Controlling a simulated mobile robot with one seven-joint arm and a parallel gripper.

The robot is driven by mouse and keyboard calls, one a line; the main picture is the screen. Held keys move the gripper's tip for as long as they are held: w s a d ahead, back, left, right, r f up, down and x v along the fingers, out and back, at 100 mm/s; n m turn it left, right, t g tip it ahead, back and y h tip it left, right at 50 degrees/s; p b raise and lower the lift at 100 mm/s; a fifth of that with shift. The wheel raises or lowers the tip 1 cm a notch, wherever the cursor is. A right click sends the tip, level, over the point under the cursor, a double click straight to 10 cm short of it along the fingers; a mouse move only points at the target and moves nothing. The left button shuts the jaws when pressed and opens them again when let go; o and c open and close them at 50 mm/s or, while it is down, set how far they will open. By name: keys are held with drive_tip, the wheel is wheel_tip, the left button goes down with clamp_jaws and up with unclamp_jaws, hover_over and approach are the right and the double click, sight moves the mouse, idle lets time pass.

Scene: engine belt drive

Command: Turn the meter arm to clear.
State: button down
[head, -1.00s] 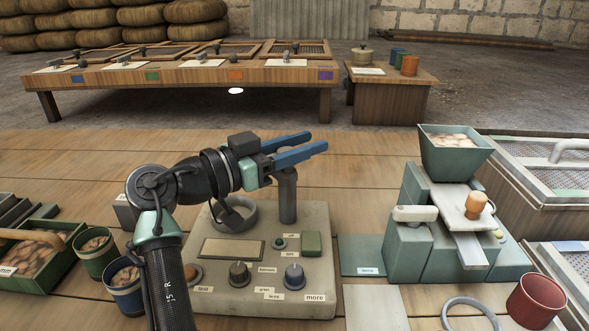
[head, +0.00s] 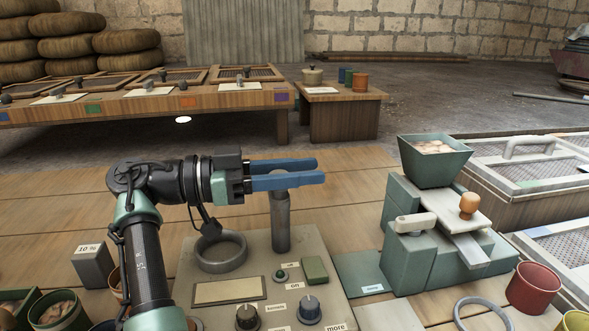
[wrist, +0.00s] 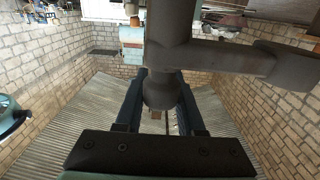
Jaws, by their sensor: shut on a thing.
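The meter is a beige-grey control box (head: 258,262) with knobs, labels and a flat panel. A grey upright post (head: 281,225) rises from its back. My gripper (head: 319,170) is level at the post's top, its blue fingers pointing right. In the wrist view, which looks upside down, the fingers (wrist: 160,82) stand either side of the round post end (wrist: 162,88), shut on it. A grey side arm (wrist: 245,62) branches from the post to the right there; it is hidden in the head view. Which way it points over the box I cannot tell.
A grey ring (head: 220,252) sits on the box left of the post. A teal hopper machine (head: 412,245) stands to the right. A red cup (head: 533,286) and a flat ring (head: 482,308) lie at the front right. A block labelled 10 % (head: 93,268) is at left.

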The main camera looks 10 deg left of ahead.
drive_tip(key=shift+f, duration=0.1)
idle(0.3)
drive_tip(key=c, duration=0.5)
unclamp_jaws()
drive_tip(key=p+v, duration=0.1)
drive_tip(key=v, duration=1.2)
drive_tip(key=shift+p, duration=0.4)
